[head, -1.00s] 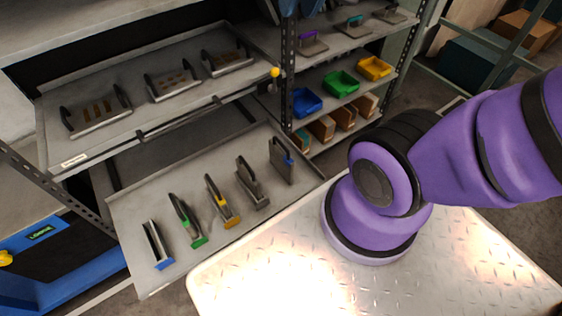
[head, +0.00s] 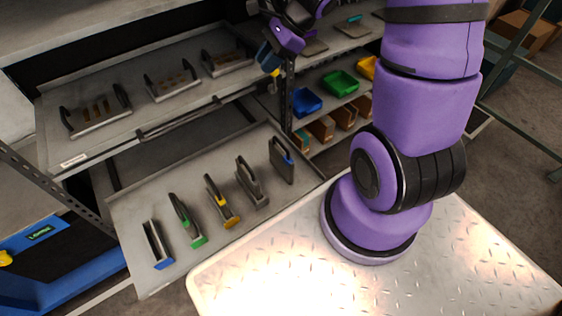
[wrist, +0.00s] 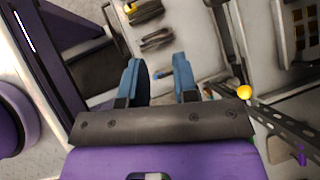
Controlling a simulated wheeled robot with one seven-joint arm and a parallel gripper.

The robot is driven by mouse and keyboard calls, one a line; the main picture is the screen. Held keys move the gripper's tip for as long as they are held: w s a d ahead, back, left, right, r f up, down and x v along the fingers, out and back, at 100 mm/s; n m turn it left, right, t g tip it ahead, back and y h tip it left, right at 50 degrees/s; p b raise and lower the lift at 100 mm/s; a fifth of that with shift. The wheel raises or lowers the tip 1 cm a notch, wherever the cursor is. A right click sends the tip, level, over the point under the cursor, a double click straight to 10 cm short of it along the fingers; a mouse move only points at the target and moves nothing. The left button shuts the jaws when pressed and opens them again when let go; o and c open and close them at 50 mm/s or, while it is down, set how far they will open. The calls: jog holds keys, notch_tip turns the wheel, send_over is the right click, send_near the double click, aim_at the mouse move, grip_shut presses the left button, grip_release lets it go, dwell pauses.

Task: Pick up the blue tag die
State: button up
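Two dies on the pulled-out lower shelf show blue. The far-right die (head: 281,160), grey and upright, has a small blue tag near its upper right edge. The front-left die (head: 155,245) has a blue end at its foot; I cannot tell which one is meant. My gripper (head: 270,58) is above and behind the far-right die in the head view, apart from it. In the wrist view my gripper (wrist: 160,82) has its two blue fingers spread and holds nothing. A small blue patch (wrist: 157,73) on a die shows beyond the gap between them.
Green-tag (head: 187,222), yellow-tag (head: 222,203) and plain grey (head: 252,182) dies stand between the two. An upper shelf (head: 150,115) with flat handled plates hangs above, with a yellow knob (wrist: 244,92) at its corner. A rack post and coloured bins (head: 340,84) stand right.

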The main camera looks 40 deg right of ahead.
jog(key=w+d+f+m+t, duration=0.1)
jog(key=d+f+m, duration=0.2)
jog(key=f+m, duration=0.3)
jog(key=d+f+m, duration=0.3)
jog(key=f, duration=0.5)
jog(key=m+h, duration=0.1)
jog(key=m, duration=0.7)
send_near(281, 143)
jog(key=shift+t, duration=0.4)
jog(key=x, duration=1)
jog(key=shift+s+f, duration=0.25)
jog(key=shift+f, duration=0.25)
grip_shut()
